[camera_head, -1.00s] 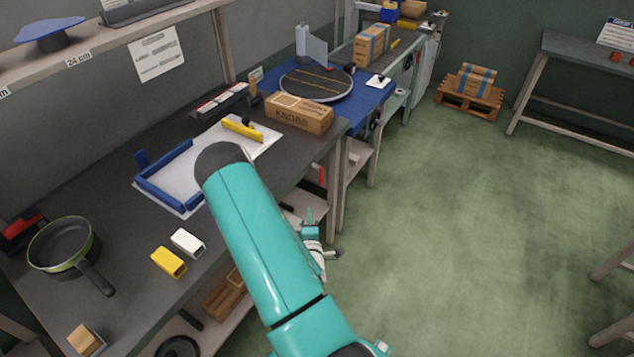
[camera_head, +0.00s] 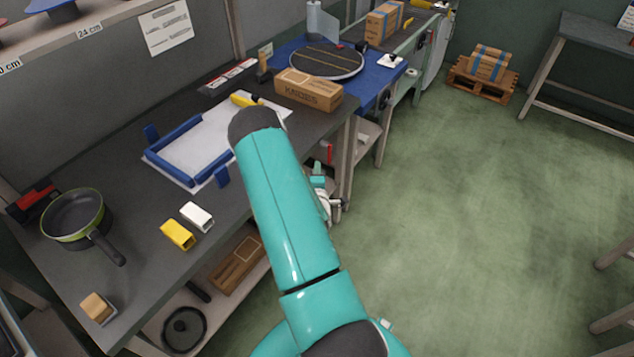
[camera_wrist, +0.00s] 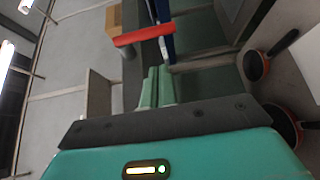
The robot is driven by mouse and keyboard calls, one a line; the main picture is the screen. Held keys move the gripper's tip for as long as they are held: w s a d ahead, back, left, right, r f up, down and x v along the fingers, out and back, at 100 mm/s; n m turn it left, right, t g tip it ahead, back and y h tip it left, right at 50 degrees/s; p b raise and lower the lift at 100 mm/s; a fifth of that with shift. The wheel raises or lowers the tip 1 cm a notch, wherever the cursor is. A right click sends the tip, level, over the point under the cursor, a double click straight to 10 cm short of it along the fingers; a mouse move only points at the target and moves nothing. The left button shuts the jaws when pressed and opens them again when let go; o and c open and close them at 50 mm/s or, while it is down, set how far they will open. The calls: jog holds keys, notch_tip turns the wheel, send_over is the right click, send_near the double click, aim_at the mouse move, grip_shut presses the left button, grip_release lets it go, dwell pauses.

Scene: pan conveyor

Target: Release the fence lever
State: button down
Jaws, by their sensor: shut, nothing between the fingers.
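A red bar (camera_wrist: 143,36), which may be the fence lever, lies across the view just beyond my fingertips in the wrist view. A small red part (camera_head: 329,153) shows by the bench leg in the head view, likely the same bar. My gripper (camera_wrist: 158,85) has its two teal fingers close together and empty, pointing toward the red bar. I see a gap between them in the picture but cannot tell how far. In the head view my gripper (camera_head: 322,188) is mostly hidden behind my arm, beside the bench's right end.
On the bench are a blue frame (camera_head: 172,146) on a white sheet, a yellow bar (camera_head: 243,100), a KNOBS box (camera_head: 310,90), a pan (camera_head: 75,215), and yellow (camera_head: 178,234) and white (camera_head: 197,217) blocks. A blue table with a turntable (camera_head: 325,61) adjoins it.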

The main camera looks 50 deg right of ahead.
jog(key=d, duration=0.3)
jog(key=shift+s+d, duration=0.2)
jog(key=shift+s, duration=0.15)
jog(key=shift+w+f, duration=0.1)
jog(key=shift+w, duration=0.05)
jog(key=shift+d, duration=0.1)
